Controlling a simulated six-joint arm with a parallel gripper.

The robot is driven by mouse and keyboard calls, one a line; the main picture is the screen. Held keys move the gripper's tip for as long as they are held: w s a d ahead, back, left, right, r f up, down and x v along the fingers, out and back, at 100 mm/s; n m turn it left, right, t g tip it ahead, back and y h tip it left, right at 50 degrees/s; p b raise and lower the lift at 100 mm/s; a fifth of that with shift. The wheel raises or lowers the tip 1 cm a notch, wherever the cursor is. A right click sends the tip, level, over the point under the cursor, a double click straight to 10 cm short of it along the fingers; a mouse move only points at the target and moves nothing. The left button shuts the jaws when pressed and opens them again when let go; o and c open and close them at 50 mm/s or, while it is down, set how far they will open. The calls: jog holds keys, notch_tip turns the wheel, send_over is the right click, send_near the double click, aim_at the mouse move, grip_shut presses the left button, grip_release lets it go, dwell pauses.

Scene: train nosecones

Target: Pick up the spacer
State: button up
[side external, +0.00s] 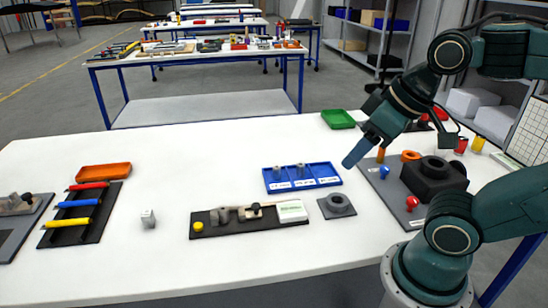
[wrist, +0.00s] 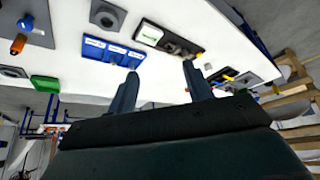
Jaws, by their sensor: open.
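The spacer cannot be singled out with certainty. Small grey cylindrical parts (side external: 301,169) stand in a blue, labelled, divided tray (side external: 330,181), with one compartment looking empty. A grey ring-shaped part (side external: 338,202) sits on a dark square plate in front of the tray's right end. My gripper (side external: 350,163) is raised to the right of the blue tray, angled down-left, apart from everything. In the wrist view my gripper (wrist: 160,68) is open, with nothing between its fingers. The blue tray (wrist: 92,48) lies beyond the left finger.
A dark board (side external: 225,228) with a yellow knob and white box lies in front of the tray. A black block fixture (side external: 434,180) stands at right, a green tray (side external: 338,118) behind. A rack (side external: 72,232) of coloured handles is left.

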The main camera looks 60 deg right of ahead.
jog(key=shift+w, duration=0.1)
jog(key=w+f+n+g+y, duration=0.1)
jog(key=w+f+n, duration=0.2)
jog(key=w, duration=0.5)
jog(key=w+a+f+n+g+y, duration=0.1)
jog(key=w+f+n, duration=0.2)
jog(key=w, duration=0.5)
jog(key=w+a+f+n+g+y, duration=0.1)
jog(key=w+f+n+y, duration=0.1)
jog(key=w+n, duration=0.3)
jog(key=w+f, duration=0.1)
jog(key=w, duration=0.2)
jog(key=shift+w+a+f, duration=0.15)
jog(key=shift+w+f, duration=0.15)
jog(key=shift+w, duration=0.1)
jog(key=shift+f, duration=0.1)
send_over(223, 209)
jog(key=s+d, duration=0.2)
jog(key=shift+w+d+f, duration=0.1)
jog(key=shift+w+f, duration=0.05)
jog(key=shift+f, duration=1.75)
jog(key=shift+w+d+f, duration=0.1)
jog(key=shift+f, duration=1.8)
jog(key=shift+x, duration=2.6)
